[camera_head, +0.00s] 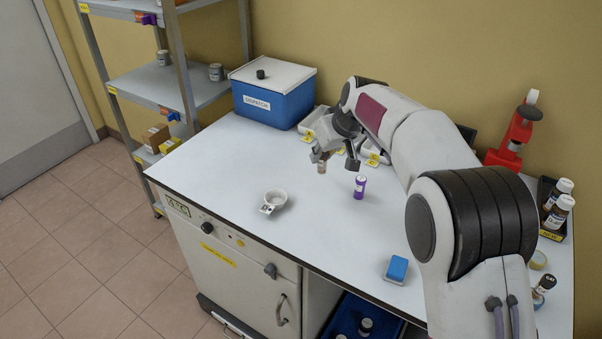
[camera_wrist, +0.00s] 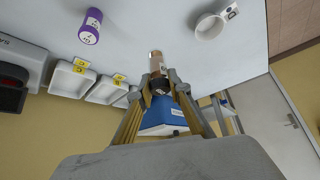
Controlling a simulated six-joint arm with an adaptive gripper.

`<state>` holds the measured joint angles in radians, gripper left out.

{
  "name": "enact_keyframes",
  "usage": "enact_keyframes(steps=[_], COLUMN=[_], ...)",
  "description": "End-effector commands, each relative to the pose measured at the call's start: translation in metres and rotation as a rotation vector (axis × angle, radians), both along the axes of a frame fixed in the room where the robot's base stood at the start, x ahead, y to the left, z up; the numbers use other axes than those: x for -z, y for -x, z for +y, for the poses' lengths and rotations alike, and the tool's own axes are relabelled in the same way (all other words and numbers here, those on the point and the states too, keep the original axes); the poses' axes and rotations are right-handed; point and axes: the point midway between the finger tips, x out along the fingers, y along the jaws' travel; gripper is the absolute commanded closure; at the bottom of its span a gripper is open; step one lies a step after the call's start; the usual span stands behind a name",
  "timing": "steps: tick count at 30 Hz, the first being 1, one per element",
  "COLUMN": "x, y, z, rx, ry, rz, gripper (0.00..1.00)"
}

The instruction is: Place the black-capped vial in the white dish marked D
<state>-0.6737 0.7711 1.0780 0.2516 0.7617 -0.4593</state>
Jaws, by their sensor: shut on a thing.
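My gripper (camera_head: 336,150) is shut on a small brownish vial (camera_head: 322,167) and holds it above the worktop. In the wrist view the vial (camera_wrist: 156,62) stands out between the fingertips (camera_wrist: 160,84), with a dark part, seemingly its black cap, between them. White dishes with yellow tags stand along the back wall, one left of my gripper (camera_head: 314,118) and others partly hidden behind it. The wrist view shows the dishes (camera_wrist: 69,82) in a row, apart from the vial.
A purple vial (camera_head: 360,188) stands right of the held vial. A blue box (camera_head: 272,103) with a white lid is at the back left. A blue block (camera_head: 397,268) lies near the front edge.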

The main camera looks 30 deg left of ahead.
Motion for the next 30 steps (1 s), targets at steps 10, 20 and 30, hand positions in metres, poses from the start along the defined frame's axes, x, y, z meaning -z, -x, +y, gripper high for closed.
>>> enact_keyframes(steps=[10,20,30], x=[-0.004,-0.006,-0.006], y=[0.046,0.079,0.080], z=[0.059,0.093,0.094], rx=[-0.129,-0.215,-0.217], ry=[-0.001,0.000,0.000], rz=[-0.002,-0.003,-0.003], gripper=[1.00,1.00,1.00])
